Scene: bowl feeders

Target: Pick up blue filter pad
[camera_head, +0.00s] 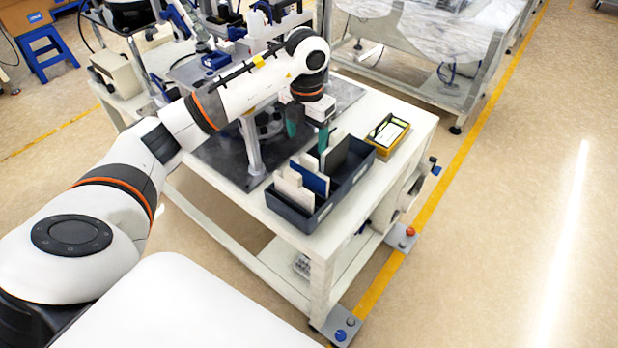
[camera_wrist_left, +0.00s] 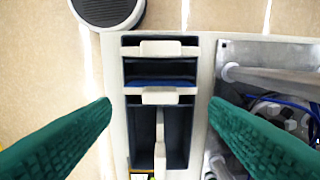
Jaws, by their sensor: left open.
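The blue filter pad (camera_head: 312,180) stands on edge in a dark divided tray (camera_head: 318,213) on the white table, among white pads. In the left wrist view it appears as a thin blue strip (camera_wrist_left: 160,84) just behind a white pad (camera_wrist_left: 160,97). My left gripper (camera_head: 308,131) has green fingers, open and empty, above the far end of the tray in the head view. In the left wrist view the fingers (camera_wrist_left: 160,107) stand wide apart on either side of the tray. My right gripper is not in view.
Other white pads (camera_head: 293,190) and a dark pad (camera_head: 335,154) stand in the tray. A yellow-rimmed box (camera_head: 387,134) sits beside it. A metal post (camera_head: 251,145) and machine plate lie left of the tray. Open floor lies to the right.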

